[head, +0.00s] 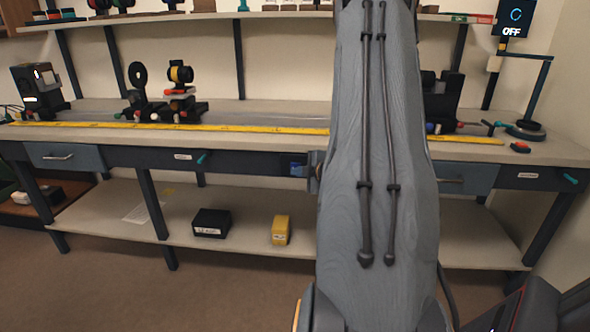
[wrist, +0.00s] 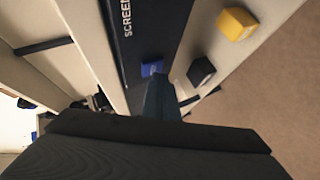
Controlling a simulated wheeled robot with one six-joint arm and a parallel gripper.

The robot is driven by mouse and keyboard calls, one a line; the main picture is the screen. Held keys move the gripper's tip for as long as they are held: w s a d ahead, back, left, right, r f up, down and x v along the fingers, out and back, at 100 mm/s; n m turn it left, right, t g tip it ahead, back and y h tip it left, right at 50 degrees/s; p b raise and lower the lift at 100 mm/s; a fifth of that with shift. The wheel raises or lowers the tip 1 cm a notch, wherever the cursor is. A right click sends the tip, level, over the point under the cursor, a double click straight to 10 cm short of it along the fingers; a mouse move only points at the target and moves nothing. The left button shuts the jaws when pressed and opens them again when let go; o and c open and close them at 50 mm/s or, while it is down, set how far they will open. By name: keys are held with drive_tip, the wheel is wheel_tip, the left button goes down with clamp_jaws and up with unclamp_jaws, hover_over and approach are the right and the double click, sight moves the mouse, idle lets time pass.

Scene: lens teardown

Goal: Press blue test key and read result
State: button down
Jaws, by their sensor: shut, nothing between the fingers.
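The blue key (head: 297,170) sits on the dark front panel of the bench, just left of my arm in the head view. In the wrist view the blue key (wrist: 152,68) is on a dark panel below the lettering "SCREEN". My gripper (wrist: 160,82) is shut and empty, its tip close below the key in that picture. I cannot tell whether it touches the key. My arm hides most of the gripper in the head view. A screen (head: 515,17) at the upper right shows a blue ring and "OFF".
The bench (head: 230,145) carries a yellow rail (head: 250,129) and optical mounts. Teal handles (head: 202,158) stick out of its front. A red button (head: 520,147) lies at right. A black box (head: 211,222) and a yellow block (head: 281,230) stand on the lower shelf.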

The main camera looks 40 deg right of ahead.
drive_tip(key=shift+w+d, duration=0.25)
drive_tip(key=shift+d, duration=0.05)
idle(0.7)
drive_tip(key=shift+s+a, duration=0.1)
drive_tip(key=shift+s, duration=0.05)
drive_tip(key=shift+s+a, duration=0.4)
drive_tip(key=shift+a, duration=0.1)
idle(0.3)
drive_tip(key=shift+s+a+p, duration=0.4)
drive_tip(key=shift+s+a, duration=1.25)
drive_tip(key=shift+a, duration=0.25)
drive_tip(key=shift+w, duration=0.1)
